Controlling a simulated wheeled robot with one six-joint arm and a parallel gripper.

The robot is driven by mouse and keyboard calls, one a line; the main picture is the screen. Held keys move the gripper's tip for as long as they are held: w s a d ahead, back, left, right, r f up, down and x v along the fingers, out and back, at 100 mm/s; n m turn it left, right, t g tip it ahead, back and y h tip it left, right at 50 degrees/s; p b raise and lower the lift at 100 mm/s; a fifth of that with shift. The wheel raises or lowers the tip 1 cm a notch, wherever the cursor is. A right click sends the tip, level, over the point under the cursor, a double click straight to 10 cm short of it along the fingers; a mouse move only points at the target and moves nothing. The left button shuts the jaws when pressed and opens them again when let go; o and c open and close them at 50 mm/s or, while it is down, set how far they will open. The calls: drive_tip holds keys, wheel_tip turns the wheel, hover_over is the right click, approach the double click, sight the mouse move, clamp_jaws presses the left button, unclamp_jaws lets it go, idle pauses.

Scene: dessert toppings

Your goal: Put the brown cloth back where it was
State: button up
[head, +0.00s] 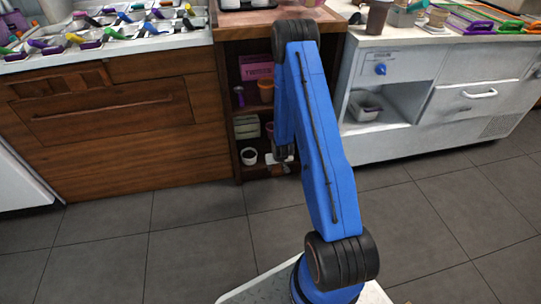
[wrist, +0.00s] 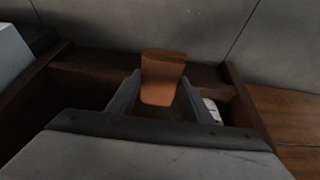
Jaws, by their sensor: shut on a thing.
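The brown cloth (wrist: 162,72) is in the wrist view, between the two fingers of my gripper (wrist: 160,95). It looks like a small folded orange-brown piece, and the fingers are shut on it. Its lower part is hidden between the fingers. In the head view my gripper is low in front of the open wooden shelf unit (head: 230,115), mostly hidden behind my blue arm. I cannot make out the cloth clearly there. In the wrist view the dark wooden shelf boards (wrist: 85,62) lie around and beyond the gripper, with grey floor past them.
The shelves hold a pink box (head: 256,67), an orange cup (head: 266,91), a grey-green stack (head: 246,127) and a white cup with dark contents (head: 249,156). A wooden drawer cabinet (head: 120,130) stands left and a white cabinet (head: 460,105) right. The tiled floor in front is clear.

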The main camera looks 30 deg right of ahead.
drive_tip(key=w+d, duration=0.1)
drive_tip(key=w, duration=0.3)
drive_tip(key=w+d, duration=0.1)
drive_tip(key=w, duration=0.3)
drive_tip(key=w+d, duration=0.1)
drive_tip(key=w, duration=0.3)
drive_tip(key=shift+w+d, duration=0.1)
drive_tip(key=shift+d, duration=0.15)
drive_tip(key=shift+f, duration=1.7)
drive_tip(key=o, duration=1.1)
drive_tip(key=shift+f, duration=0.1)
drive_tip(key=v, duration=1.2)
